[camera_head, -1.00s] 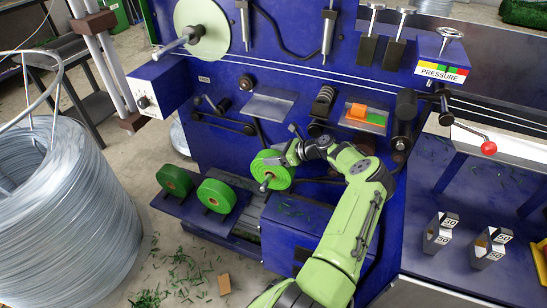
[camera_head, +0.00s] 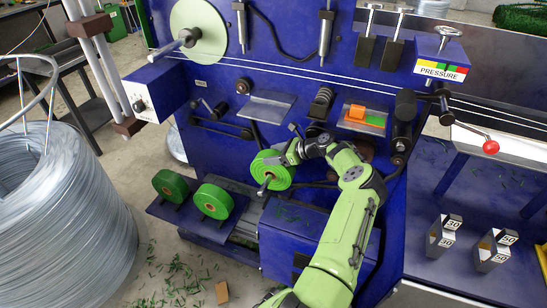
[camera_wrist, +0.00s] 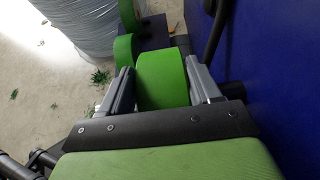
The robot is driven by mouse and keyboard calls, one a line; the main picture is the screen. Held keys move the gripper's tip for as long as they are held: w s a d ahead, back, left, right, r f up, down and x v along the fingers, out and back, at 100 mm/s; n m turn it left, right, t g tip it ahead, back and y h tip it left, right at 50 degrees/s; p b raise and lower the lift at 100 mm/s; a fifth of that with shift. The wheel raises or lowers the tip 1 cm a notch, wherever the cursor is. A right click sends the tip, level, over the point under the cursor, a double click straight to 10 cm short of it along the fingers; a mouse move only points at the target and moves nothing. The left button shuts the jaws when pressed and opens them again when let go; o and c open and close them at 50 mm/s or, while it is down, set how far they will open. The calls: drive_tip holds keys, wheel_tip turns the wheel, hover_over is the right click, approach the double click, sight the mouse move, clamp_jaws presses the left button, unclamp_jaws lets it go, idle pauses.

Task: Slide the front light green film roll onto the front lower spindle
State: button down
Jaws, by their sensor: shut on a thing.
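My gripper (camera_head: 291,157) is at the roll's upper right side. In the wrist view, my gripper (camera_wrist: 162,88) has one finger on each side of the green roll (camera_wrist: 162,78), shut on its rim. How far along the spindle the roll sits cannot be told from these views.
Two darker green rolls (camera_head: 171,185) (camera_head: 213,200) stand on a blue shelf to the left. A large wire coil (camera_head: 60,215) is at far left. The blue machine panel (camera_head: 225,110) stands close behind the roll. Green scraps lie on the floor.

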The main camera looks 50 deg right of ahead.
drive_tip(key=shift+w+d+b, duration=0.15)
drive_tip(key=shift+d+b, duration=0.35)
drive_tip(key=shift+b, duration=0.1)
drive_tip(key=shift+c, duration=0.8)
unclamp_jaws()
drive_tip(key=p+v, duration=0.2)
drive_tip(key=v, duration=0.5)
drive_tip(key=shift+s+r+p, duration=0.15)
drive_tip(key=shift+s+p, duration=0.15)
drive_tip(key=shift+p, duration=0.05)
